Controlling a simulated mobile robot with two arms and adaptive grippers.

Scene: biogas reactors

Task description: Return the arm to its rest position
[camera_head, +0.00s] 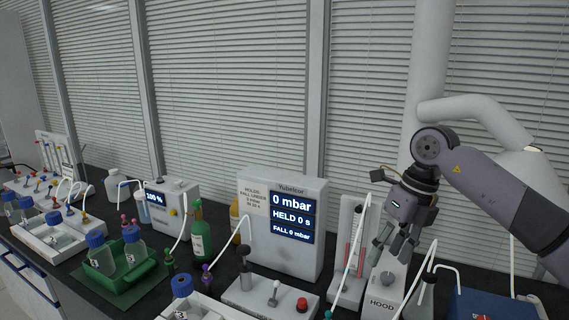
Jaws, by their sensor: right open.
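My right arm comes in from the right edge, and its gripper (394,246) points down with its two fingers apart. The gripper is empty as far as I can see. It hangs in front of the tube stand and over the box marked HOOD (381,305); whether it touches them I cannot tell. My left gripper is not in view.
The pressure display box (283,225) reads 0 mbar, HELD 0 s. A green bottle (200,238) stands left of it. A green tray (92,273) holds blue-capped bottles. A blue box (490,304) sits at lower right. Thin tubes rise around the gripper; the bench is crowded.

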